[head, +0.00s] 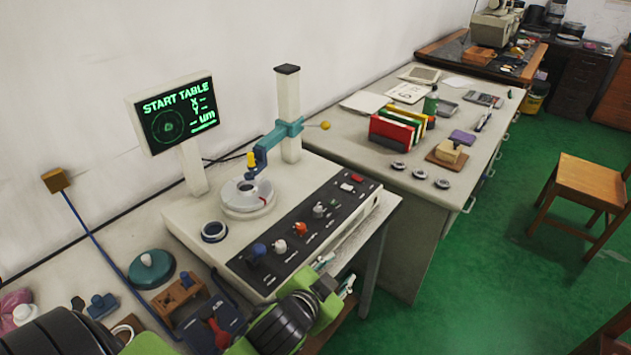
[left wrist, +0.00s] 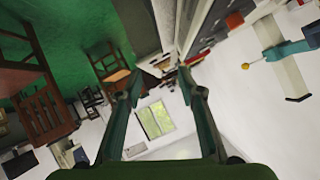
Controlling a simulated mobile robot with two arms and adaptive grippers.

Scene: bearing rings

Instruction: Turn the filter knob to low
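The instrument's dark sloping control panel (head: 300,240) carries a row of knobs and switches. From near to far they include a blue knob (head: 258,250), a white knob (head: 279,246), an orange-red knob (head: 300,229) and a grey knob (head: 319,210). The labels are too small to read, so I cannot tell which is the filter knob or its setting. My left gripper (head: 336,272) is near the panel's front edge, apart from the knobs. In the left wrist view its two fingers (left wrist: 160,80) are spread with nothing between them. My right gripper is not in view.
A ring part sits on the round turntable (head: 248,197) under a teal probe arm (head: 272,142). A screen (head: 175,115) reads "START TABLE". A loose ring (head: 214,231) lies on the machine top. Small tools crowd the lower left. Green floor (head: 480,270) is open at right, near a wooden chair (head: 580,195).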

